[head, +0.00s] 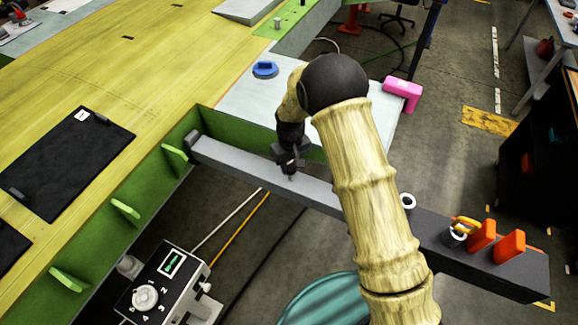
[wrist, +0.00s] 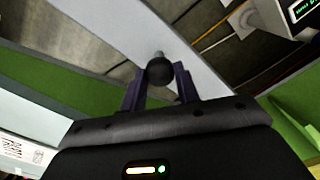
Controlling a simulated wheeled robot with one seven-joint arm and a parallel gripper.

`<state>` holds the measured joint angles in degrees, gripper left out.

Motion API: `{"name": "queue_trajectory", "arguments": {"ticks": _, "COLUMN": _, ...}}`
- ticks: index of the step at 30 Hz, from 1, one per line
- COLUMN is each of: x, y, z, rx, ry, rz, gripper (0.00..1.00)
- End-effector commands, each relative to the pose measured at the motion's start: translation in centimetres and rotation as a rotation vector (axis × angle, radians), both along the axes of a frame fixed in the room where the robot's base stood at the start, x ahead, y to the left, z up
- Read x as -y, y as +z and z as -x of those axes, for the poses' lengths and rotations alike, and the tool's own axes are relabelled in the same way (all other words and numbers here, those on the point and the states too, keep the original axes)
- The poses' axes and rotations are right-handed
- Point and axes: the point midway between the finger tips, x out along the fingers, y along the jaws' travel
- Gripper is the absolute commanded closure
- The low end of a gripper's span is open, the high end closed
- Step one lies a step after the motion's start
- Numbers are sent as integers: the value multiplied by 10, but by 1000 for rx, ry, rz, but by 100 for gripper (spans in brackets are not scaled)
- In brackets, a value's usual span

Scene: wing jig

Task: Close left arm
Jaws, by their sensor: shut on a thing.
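The left arm is a long dark grey beam (head: 325,193) running from the green jig edge at left to the lower right. Its upper face also shows in the wrist view (wrist: 115,40). My gripper (head: 290,172) is over the beam, pointing down, with its fingers shut on a small dark round knob (wrist: 160,71). The knob sits between the two fingers in the wrist view (wrist: 160,90). In the head view my wrist partly hides the knob, and my forearm hides part of the beam's middle.
A control box (head: 165,285) with a dial stands below left. Dark floor shows below the beam.

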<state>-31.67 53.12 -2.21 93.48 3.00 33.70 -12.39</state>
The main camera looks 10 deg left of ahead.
Motion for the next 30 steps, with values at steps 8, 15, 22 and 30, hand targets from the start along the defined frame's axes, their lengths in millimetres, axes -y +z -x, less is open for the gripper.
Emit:
{"name": "queue_trajectory", "arguments": {"ticks": 8, "x": -5, "y": 3, "z": -2, "rx": 9, "ry": 1, "rz": -10, "gripper": 67}}
{"name": "queue_trajectory", "arguments": {"ticks": 15, "x": -3, "y": 2, "z": -1, "rx": 5, "ry": 2, "rz": -6, "gripper": 47}}
{"name": "queue_trajectory", "arguments": {"ticks": 22, "x": -3, "y": 4, "z": -1, "rx": 5, "ry": 2, "rz": -5, "gripper": 47}}
{"name": "queue_trajectory", "arguments": {"ticks": 30, "x": -3, "y": 33, "z": -1, "rx": 8, "ry": 3, "rz": -7, "gripper": 47}}
